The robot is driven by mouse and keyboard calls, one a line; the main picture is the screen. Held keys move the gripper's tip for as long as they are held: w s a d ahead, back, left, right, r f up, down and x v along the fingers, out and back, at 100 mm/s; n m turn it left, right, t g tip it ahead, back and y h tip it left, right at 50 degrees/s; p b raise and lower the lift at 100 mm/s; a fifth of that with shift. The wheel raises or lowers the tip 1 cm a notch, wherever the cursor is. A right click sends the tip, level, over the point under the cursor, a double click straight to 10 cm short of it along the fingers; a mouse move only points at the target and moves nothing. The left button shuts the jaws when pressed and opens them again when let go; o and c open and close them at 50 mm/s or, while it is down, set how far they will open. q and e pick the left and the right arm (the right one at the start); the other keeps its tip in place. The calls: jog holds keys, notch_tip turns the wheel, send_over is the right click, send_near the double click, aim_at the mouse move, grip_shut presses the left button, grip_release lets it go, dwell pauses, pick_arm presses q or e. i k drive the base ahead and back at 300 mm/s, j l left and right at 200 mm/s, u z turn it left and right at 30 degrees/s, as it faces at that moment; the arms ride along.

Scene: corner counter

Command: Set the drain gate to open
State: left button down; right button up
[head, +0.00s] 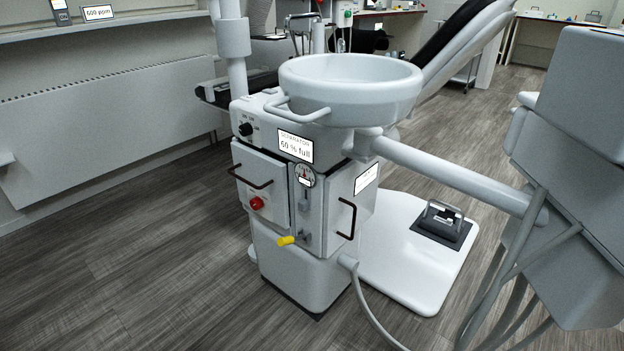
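A white dental unit cabinet (268,265) stands on the floor in the middle of the head view. On its corner face are a yellow-tipped lever (286,241) low down, a small grey vertical slide piece (304,198) and a round gauge (305,174). The yellow end points left and outward. No readable label names the drain gate, so I cannot tell which part it is or its setting. A display (295,145) above reads "SEPARATOR 60 % full". Neither of my grippers shows in this view.
The cabinet has two dark door handles, a red knob (256,203) and a black dial (246,129). A white basin (350,85) overhangs it. A foot pedal (441,222) sits on a white base plate at right. A grey body with hoses (570,180) fills the right edge. Floor at front left is clear.

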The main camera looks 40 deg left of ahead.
aim_at(303, 204)
jog(key=i+j+u, duration=0.2)
jog(key=j+u, duration=0.25)
jog(key=i+j+u, duration=0.4)
jog(key=k+j, duration=0.05)
jog(key=k, duration=0.05)
